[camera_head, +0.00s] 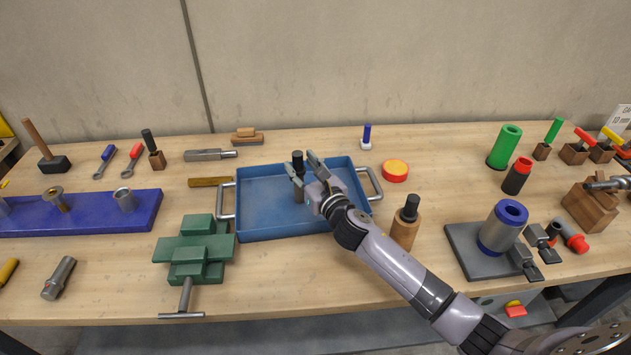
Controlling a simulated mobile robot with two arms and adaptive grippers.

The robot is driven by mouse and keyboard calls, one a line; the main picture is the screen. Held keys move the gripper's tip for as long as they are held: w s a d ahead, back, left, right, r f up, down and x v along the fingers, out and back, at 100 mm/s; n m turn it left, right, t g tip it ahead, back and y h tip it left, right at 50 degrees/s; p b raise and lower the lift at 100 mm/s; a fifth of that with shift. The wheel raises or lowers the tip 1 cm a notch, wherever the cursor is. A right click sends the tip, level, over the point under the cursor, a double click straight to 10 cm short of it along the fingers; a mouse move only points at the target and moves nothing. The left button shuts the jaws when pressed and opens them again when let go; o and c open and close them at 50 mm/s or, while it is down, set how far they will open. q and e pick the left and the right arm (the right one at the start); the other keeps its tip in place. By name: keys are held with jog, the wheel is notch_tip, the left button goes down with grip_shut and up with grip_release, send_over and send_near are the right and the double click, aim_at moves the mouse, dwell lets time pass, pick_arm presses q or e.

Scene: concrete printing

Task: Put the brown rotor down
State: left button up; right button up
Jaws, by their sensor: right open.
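My right gripper (306,164) reaches in over the blue tray (270,233) from the lower right. Its fingers are apart. A dark-topped cylindrical piece (298,158) stands upright in the tray, right at the fingers; its lower body is partly hidden by them. I cannot tell whether they touch it, or if it is the brown rotor. A brown cylinder with a black top (404,232) stands upright on the table, right of the tray and beside my right arm.
A green vise (195,250) stands left of the tray. A blue rack (90,215) lies at the far left. A red and orange disc (395,171) sits right of the tray. A blue and grey cylinder (502,228) stands on a dark plate at right. The table front before the tray is clear.

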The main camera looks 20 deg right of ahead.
jog(key=s+d+b, duration=0.1)
jog(key=s, duration=0.9)
jog(key=shift+s+d, duration=0.15)
jog(key=shift+d, duration=0.05)
